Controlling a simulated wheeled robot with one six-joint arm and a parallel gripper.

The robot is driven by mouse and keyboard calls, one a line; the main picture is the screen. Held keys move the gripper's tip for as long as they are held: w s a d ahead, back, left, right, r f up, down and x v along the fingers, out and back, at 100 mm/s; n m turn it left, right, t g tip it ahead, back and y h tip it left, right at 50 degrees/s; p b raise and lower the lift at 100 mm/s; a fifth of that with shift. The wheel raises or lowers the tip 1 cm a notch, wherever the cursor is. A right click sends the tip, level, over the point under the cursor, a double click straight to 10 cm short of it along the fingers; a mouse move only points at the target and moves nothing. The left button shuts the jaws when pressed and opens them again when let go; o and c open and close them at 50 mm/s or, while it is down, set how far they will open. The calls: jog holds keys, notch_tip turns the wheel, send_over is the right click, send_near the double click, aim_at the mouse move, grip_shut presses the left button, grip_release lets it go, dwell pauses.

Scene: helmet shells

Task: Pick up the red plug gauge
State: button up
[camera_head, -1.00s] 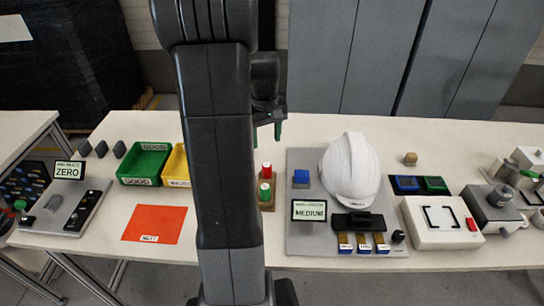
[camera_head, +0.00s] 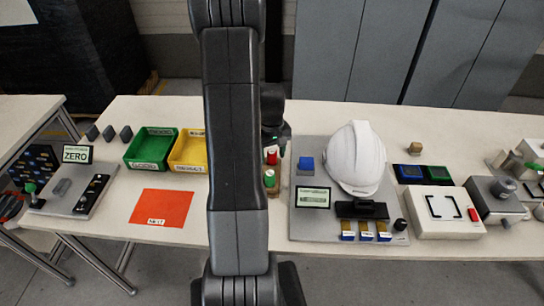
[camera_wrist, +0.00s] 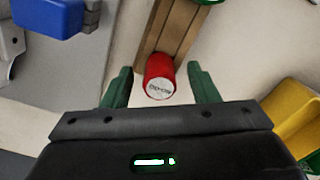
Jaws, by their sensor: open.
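The red plug gauge (camera_wrist: 160,77) stands in a small wooden holder (camera_wrist: 176,28) and shows its pale lettered end to the wrist camera. My gripper (camera_wrist: 162,88) is open, with one green finger on each side of the red gauge and a gap on both sides. In the head view the red gauge (camera_head: 271,156) is partly hidden by my arm and wrist. A green plug gauge (camera_head: 269,178) stands in the same holder, nearer the table's front.
A grey board with a white helmet (camera_head: 356,158) and a blue block (camera_head: 306,163) is right of the holder. A yellow bin (camera_head: 188,152) and green bin (camera_head: 150,148) are left. An orange mat (camera_head: 161,207) lies in front of the bins.

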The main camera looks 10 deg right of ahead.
jog(key=shift+f, duration=0.55)
jog(key=c, duration=0.9)
